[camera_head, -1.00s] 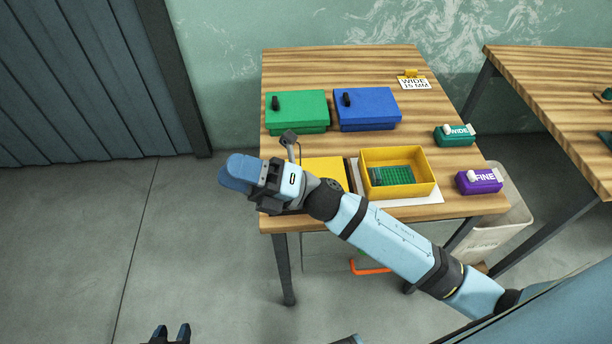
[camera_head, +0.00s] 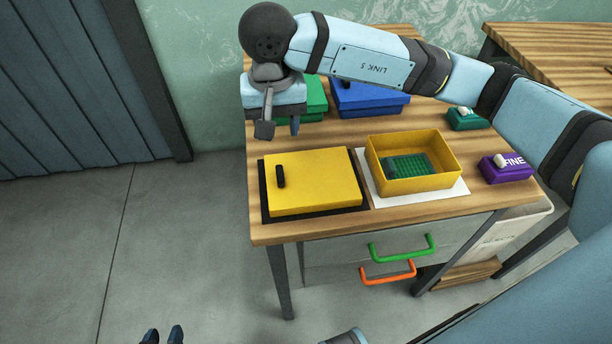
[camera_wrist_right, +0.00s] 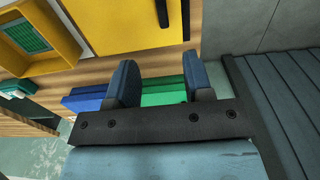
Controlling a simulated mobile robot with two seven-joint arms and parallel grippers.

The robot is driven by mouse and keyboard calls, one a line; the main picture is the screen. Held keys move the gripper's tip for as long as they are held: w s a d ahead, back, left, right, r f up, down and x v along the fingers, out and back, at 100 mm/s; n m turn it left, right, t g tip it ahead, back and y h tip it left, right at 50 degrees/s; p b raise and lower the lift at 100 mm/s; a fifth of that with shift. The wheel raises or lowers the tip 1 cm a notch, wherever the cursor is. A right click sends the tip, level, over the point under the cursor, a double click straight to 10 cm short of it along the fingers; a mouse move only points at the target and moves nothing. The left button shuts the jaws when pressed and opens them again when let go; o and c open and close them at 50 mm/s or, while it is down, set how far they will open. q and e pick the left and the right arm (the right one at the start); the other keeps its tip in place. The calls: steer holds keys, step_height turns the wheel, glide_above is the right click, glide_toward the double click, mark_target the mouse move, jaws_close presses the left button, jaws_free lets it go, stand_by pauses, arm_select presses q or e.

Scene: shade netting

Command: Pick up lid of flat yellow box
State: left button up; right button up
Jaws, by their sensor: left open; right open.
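The flat yellow lid (camera_head: 325,182) with a black handle (camera_head: 280,177) lies on a dark mat (camera_head: 290,214) at the table's front left. It also shows at the top of the right wrist view (camera_wrist_right: 125,25). An open yellow box (camera_head: 418,186) holding green netting (camera_head: 408,167) stands to its right on a white sheet. My right gripper (camera_head: 280,128) is open and empty, behind and above the lid, apart from it; its open fingers show in the right wrist view (camera_wrist_right: 161,82). My left gripper (camera_head: 163,335) is open at the bottom edge, away from the table.
A green box (camera_head: 316,98) and a blue box (camera_head: 370,98) stand at the back, partly hidden by my right arm. A purple "FINE" block (camera_head: 507,168) and a teal block (camera_head: 468,119) sit on the right. Drawers with green (camera_head: 402,248) and orange handles are below.

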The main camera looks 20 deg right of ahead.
mark_target(280, 173)
step_height(280, 173, down, 12)
steer(key=shift+a+f, duration=0.15)
steer(key=shift+f, duration=0.1)
stand_by(0.3)
steer(key=shift+c, duration=0.2)
jaws_close()
